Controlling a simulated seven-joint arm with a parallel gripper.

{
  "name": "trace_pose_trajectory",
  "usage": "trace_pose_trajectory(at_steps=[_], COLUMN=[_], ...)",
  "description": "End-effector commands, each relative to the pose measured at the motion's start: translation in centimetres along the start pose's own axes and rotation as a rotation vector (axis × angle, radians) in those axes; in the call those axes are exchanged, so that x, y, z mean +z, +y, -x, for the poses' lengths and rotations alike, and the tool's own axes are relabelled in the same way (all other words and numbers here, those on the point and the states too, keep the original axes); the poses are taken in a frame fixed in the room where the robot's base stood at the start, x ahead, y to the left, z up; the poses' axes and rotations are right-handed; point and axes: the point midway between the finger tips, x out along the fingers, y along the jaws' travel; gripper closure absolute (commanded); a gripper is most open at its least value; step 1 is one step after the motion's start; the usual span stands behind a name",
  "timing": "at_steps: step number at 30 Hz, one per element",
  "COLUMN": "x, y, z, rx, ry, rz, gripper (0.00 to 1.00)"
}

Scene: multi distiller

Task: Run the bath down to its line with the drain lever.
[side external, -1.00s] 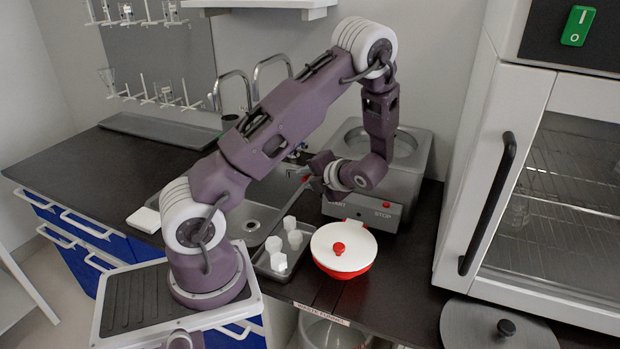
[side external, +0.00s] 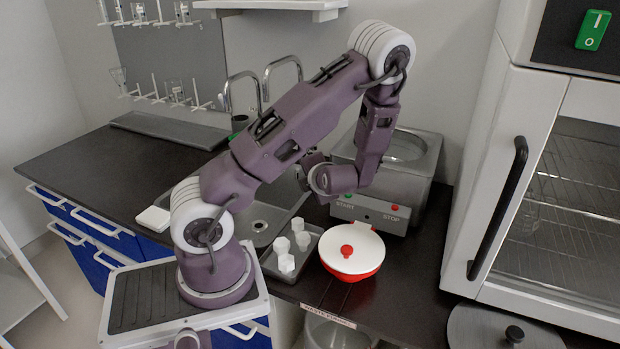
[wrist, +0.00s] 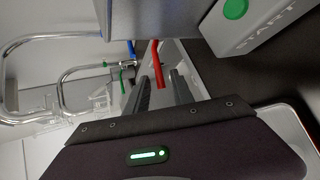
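The bath is a grey metal box (side external: 428,172) with a round opening on top, standing behind the white-and-red pot. Its front panel has a green START and a red STOP button. The drain lever (wrist: 156,62) is a red bar in the wrist view, beside the bath's grey wall. My gripper (wrist: 158,86) is open, with its dark fingers on either side of the lever in that view; I cannot tell whether they touch it. In the side view my gripper (side external: 310,163) is by the bath's left side, partly hidden by my wrist. The water level and its line are not visible.
A sink (side external: 262,218) with curved taps (side external: 262,88) lies left of the bath. A tray (side external: 272,266) with white pieces and a lidded pot (side external: 352,250) stand in front. A glass-door cabinet (side external: 560,190) is at right.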

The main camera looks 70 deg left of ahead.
Motion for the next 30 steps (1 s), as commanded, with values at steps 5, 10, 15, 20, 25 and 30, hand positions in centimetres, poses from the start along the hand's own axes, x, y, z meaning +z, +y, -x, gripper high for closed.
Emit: trace_pose_trajectory(at_steps=[5, 10, 15, 20, 25, 30], x=[0.0, 0.1, 0.2, 0.1, 0.0, 0.0], y=[0.0, -0.1, -0.1, -0.1, 0.0, 0.0], z=[0.0, 0.4, 3.8, 6.4, 7.1, 7.1], rx=[-0.001, -0.001, -0.002, -0.002, -0.001, -0.001], ry=[0.0, -0.001, -0.006, -0.003, 0.0, 0.0], rz=[0.0, 0.0, 0.0, 0.002, 0.0, 0.0], gripper=[0.65, 0.65, 0.65, 0.65, 0.65, 0.65])
